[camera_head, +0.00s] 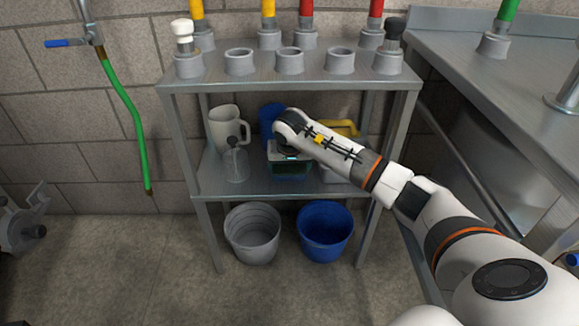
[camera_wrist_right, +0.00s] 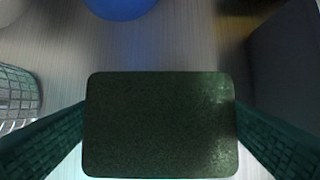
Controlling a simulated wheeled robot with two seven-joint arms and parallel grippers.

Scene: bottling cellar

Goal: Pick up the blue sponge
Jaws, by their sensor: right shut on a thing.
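My right gripper (camera_head: 289,160) reaches down over the middle shelf, and its arm comes in from the right. In the right wrist view, a dark green, rough-faced rectangular block (camera_wrist_right: 160,125) like a sponge lies between its two textured fingers. The gripper is shut on this block. It looks dark green here rather than blue. In the head view the gripper and arm mostly hide it, so I cannot tell whether it touches the shelf. No clearly blue sponge shows. My left gripper is not in view.
On the middle shelf (camera_head: 207,180) stand a white jug (camera_head: 222,128), a clear bottle (camera_head: 236,165), a blue vessel (camera_head: 268,117) behind my gripper and a yellow item (camera_head: 345,128) to the right. A grey bucket (camera_head: 253,235) and blue bucket (camera_head: 325,232) stand below. The upper shelf (camera_head: 290,83) overhangs.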

